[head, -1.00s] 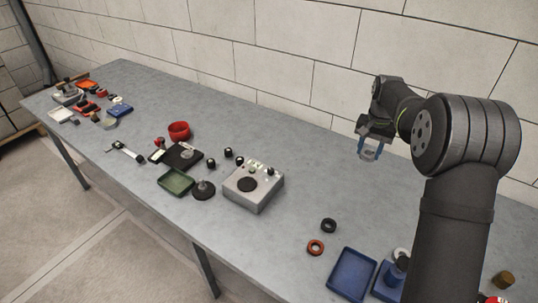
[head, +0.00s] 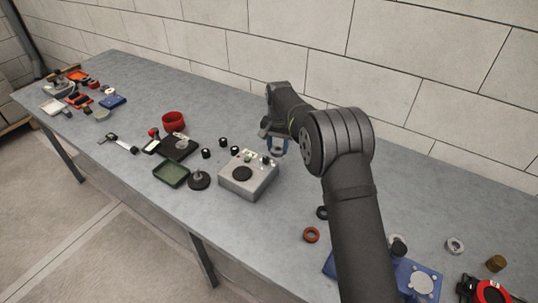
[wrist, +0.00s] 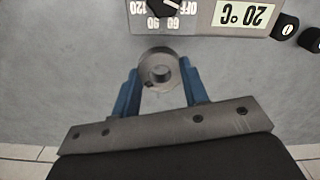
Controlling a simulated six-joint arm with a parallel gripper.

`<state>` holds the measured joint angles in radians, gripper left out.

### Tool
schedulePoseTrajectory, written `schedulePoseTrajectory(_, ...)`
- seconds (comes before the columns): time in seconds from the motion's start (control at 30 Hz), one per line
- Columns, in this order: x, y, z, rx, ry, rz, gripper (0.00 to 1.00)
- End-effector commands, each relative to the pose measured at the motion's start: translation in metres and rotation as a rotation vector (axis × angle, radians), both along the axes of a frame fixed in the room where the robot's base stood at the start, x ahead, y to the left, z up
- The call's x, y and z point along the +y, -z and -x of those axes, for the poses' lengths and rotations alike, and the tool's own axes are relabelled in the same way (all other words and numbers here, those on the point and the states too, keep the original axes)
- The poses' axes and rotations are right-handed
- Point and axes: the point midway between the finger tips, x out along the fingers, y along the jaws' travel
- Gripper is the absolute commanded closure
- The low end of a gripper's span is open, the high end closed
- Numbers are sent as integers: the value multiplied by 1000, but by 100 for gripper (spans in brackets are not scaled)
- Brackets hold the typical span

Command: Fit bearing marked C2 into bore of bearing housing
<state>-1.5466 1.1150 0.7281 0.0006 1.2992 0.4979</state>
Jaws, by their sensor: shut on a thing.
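My gripper (head: 277,150) hangs above the table just behind the grey heater box. In the wrist view my gripper (wrist: 160,82) has its blue fingers shut on a grey metal bearing (wrist: 160,68), a ring with a central hole. No C2 marking is readable on it. The bearing is too small to make out in the head view. A blue block with a pale round face (head: 421,284) stands at the lower right, partly behind my arm. I cannot tell whether it is the bearing housing, and no bore is clearly visible.
The heater box (head: 248,178) has a knob and a 20°C display (wrist: 242,14). An orange-red ring (head: 311,235) and a black ring (head: 322,212) lie near my arm. A grey ring (head: 455,246) lies at the right. Trays and tools crowd the left; the back strip is clear.

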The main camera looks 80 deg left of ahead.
Motion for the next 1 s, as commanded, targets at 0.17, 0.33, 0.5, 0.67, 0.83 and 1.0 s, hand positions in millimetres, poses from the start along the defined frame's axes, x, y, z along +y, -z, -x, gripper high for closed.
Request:
schedulePoseTrajectory(0.17,12,13,18,0,0,-1,84)
schedulePoseTrajectory(0.33,13,21,20,0,1,0,84)
schedulePoseTrajectory(0.5,12,47,20,0,1,2,84)
schedulePoseTrajectory(0.67,13,54,20,0,1,-2,84)
schedulePoseTrajectory(0.83,13,54,20,0,1,-1,84)
schedulePoseTrajectory(1.0,13,57,20,0,1,-1,50)
